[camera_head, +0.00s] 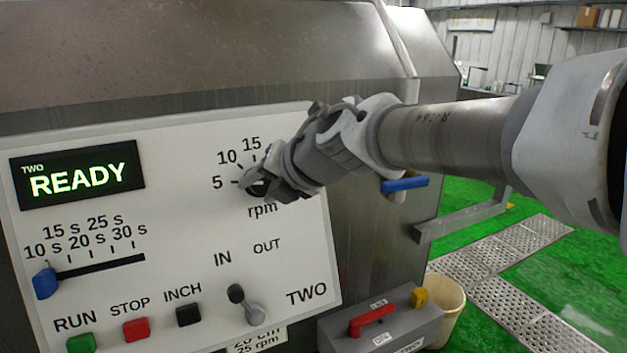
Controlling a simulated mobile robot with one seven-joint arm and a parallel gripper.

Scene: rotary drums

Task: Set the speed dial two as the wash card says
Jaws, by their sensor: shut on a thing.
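The panel of drum TWO (170,240) faces me on the left. Its speed dial (253,187) sits at the panel's upper right, with 5, 10 and 15 visible around it and "rpm" below. My gripper (268,178) reaches in from the right and is shut on the dial. The gripper covers most of the dial and the right side of its scale, so the pointer's setting cannot be read. I see no wash card that I can identify.
The display (77,175) reads READY. A blue slider (45,283) stands at the left end of its scale. RUN, STOP and INCH buttons and an IN/OUT lever (245,303) lie below. A grey box with a red handle (372,320) stands lower right, beside a bucket (447,308).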

